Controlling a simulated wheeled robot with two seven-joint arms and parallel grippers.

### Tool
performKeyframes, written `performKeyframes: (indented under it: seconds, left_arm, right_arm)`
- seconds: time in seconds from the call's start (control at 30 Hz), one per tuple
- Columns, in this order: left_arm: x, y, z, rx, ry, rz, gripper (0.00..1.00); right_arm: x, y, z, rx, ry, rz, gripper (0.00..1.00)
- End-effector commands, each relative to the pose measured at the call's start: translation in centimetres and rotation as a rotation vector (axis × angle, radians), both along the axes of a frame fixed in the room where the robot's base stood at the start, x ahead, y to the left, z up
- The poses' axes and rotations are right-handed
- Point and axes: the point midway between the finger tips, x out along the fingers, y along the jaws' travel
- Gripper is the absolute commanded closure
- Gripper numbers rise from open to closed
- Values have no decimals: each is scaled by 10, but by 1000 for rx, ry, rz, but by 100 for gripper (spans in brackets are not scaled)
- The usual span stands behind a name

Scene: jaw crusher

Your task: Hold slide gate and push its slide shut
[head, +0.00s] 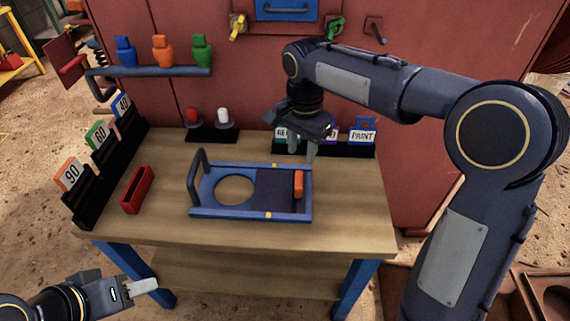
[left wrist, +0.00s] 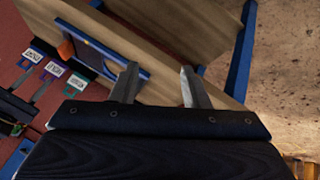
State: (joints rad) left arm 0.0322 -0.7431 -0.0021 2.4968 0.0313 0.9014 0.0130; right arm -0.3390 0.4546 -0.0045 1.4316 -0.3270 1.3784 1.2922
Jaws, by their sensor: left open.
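The slide gate (head: 235,213) lies on the wooden table, a blue frame with a dark upright handle (head: 196,174) at its left end. Its round hole is uncovered. The dark slide (head: 274,190) sits in the right half, with an orange grip (head: 298,184) at its right end. My right gripper (head: 302,151) is above and behind the orange grip, fingers apart, pointing down and empty. My left gripper (head: 141,287) is low at the front left, off the table, open and empty. In the left wrist view, its fingers (left wrist: 161,88) are apart and the slide gate (left wrist: 135,72) is beyond them.
A small red tray (head: 137,190) and numbered cards (head: 97,136) in black stands are at the table's left. Two bulbs (head: 208,118) and labelled cards (head: 363,132) line the back edge. Coloured bottles (head: 162,50) stand on a shelf behind. The table front (head: 250,233) is clear.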

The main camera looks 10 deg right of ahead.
Motion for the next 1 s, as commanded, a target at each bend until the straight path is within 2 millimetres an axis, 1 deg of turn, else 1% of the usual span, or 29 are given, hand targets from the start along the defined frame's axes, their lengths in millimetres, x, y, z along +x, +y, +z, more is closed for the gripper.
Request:
performKeyframes:
  seconds: [0.03,0.17,0.23,0.27,0.37,0.47,0.67,0.7,0.87,0.9,0.97,1.0]
  left_arm:
    - [0,0,-2,0,0,0,59]
    - [0,0,-1,3,-1,-4,59]
    - [2,1,0,25,-7,-33,59]
    - [4,1,0,42,-10,-56,59]
    - [13,4,2,146,-35,-197,59]
    - [29,8,3,308,-73,-434,59]
    - [74,8,6,671,-175,-1057,59]
    - [84,6,6,736,-195,-1187,59]
    - [125,-7,4,976,-287,-1719,59]
    - [135,-12,3,1028,-312,-1855,59]
    - [151,-21,1,1103,-352,-2055,59]
    - [160,-27,-1,1149,-379,-2186,59]
  right_arm:
    - [2,2,-3,-5,2,-7,64]
    - [3,2,-2,-8,3,-12,64]
    - [3,2,-2,-7,4,-12,64]
    - [3,2,-2,-7,4,-12,64]
    - [3,2,-2,-6,3,-11,64]
    - [2,2,-2,-6,3,-11,64]
    - [2,2,-2,-6,3,-11,64]
    - [2,2,-2,-6,3,-11,64]
    - [2,2,-2,-5,3,-10,64]
    - [2,2,-2,-5,3,-10,64]
    - [2,2,-2,-5,3,-10,64]
    - [2,2,-2,-5,3,-10,64]
